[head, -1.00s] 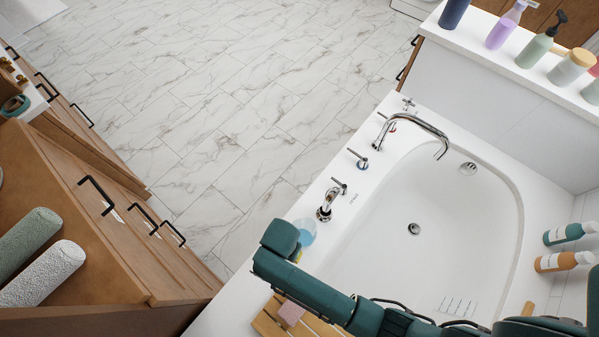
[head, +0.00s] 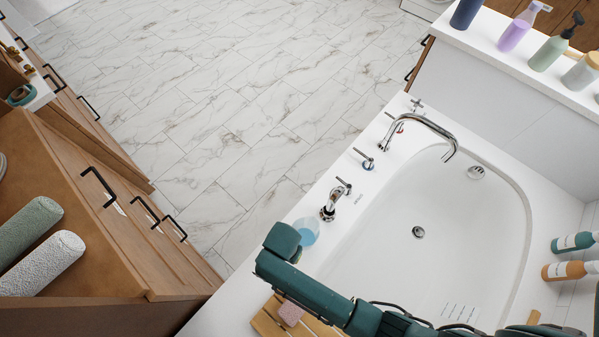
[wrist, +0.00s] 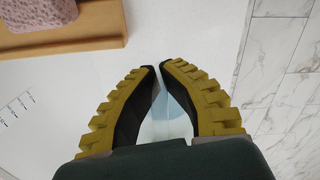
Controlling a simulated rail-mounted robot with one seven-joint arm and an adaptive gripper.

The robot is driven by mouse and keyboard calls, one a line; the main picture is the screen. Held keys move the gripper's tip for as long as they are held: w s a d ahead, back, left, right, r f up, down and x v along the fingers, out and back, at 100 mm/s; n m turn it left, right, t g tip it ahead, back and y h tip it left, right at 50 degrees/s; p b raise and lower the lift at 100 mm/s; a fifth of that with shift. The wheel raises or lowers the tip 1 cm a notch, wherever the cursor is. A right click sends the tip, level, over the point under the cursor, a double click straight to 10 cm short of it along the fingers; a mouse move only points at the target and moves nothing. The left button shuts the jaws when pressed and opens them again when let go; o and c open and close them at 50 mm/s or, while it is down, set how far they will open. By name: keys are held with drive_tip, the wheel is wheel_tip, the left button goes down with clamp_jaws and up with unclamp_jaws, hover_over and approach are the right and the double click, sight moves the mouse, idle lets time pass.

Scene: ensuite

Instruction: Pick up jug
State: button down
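The jug (head: 308,232) is a small, pale blue, see-through vessel on the white tub surround, close by the tap handles in the head view. The end of my arm partly covers it there, and my fingers are hidden. In the wrist view, pale blue see-through material of the jug (wrist: 163,122) shows between the two fingers of my gripper (wrist: 160,66). The fingertips are nearly together, and the fingers appear shut on the jug. The exact contact is hidden, and I cannot tell whether the jug rests on the surround.
A chrome tap (head: 425,124) and handles stand beside the jug on the rim of the white bathtub (head: 465,240). A wooden rack (head: 270,322) with a pink sponge (head: 291,313) lies close to my arm. Bottles stand on the ledge (head: 480,45). The marble floor (head: 220,130) is clear.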

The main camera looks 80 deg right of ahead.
drive_tip(key=shift+r, duration=0.1)
drive_tip(key=shift+r+p, duration=1.55)
drive_tip(key=shift+r, duration=3.35)
